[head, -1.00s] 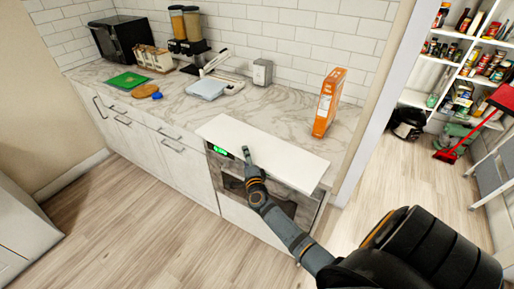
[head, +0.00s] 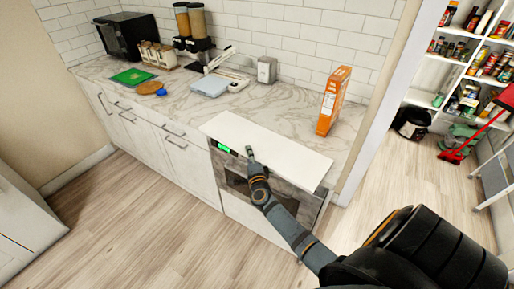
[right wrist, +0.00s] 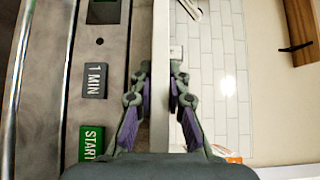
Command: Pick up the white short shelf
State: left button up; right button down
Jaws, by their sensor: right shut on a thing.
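The white short shelf (head: 275,148) is a flat white board lying along the front edge of the counter, above the oven, in the head view. My right gripper (head: 250,152) is shut on its front edge, left of the middle. In the right wrist view the board (right wrist: 160,50) shows edge-on as a pale strip between the two fingers of my right gripper (right wrist: 159,90). Whether the board is lifted off the counter is hard to tell. My left gripper is not in view.
The marble counter (head: 250,97) holds an orange box (head: 333,100) just behind the board's right end. A metal napkin holder (head: 267,70) stands near the wall. The oven front (head: 262,185) is below the board. A doorway and stocked shelves are at the right; the floor in front is clear.

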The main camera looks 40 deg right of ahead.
notch_tip(320, 180, up, 10)
jog(key=p, duration=0.6)
jog(key=shift+r, duration=0.15)
jog(key=shift+a, duration=0.1)
